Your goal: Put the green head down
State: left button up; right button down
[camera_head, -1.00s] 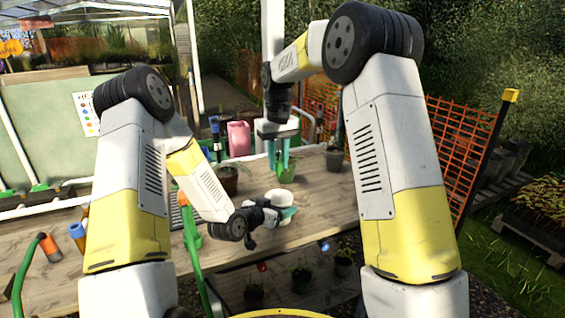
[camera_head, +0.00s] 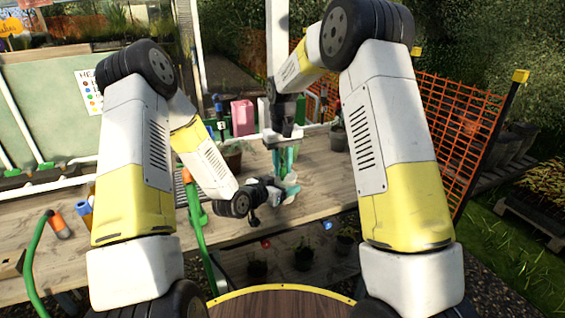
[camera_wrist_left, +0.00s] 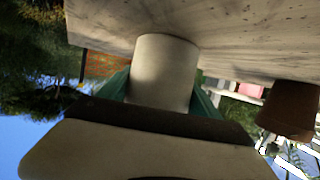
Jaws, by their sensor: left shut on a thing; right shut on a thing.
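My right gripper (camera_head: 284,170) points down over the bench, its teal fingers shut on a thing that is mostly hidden. A small pale-green patch shows at its tips, and I cannot tell for sure that it is the green head. My left gripper (camera_head: 276,193) comes in from the left, just below and touching or nearly touching the right one in the picture. In the left wrist view, it is shut on a plain off-white cylinder (camera_wrist_left: 163,70), between teal fingers. No green head shows there.
The wooden bench (camera_head: 325,185) has free room to the right. A pink can (camera_head: 243,117) and dark pots (camera_head: 338,139) stand at its back. Potted plants (camera_head: 303,258) stand on a lower shelf. An orange fence (camera_head: 445,120) is behind.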

jog(key=c, duration=1.1)
grip_release()
jog(key=shift+r, duration=3.5)
pick_arm(q)
jog(key=o, duration=1.4)
jog(key=shift+o, duration=0.2)
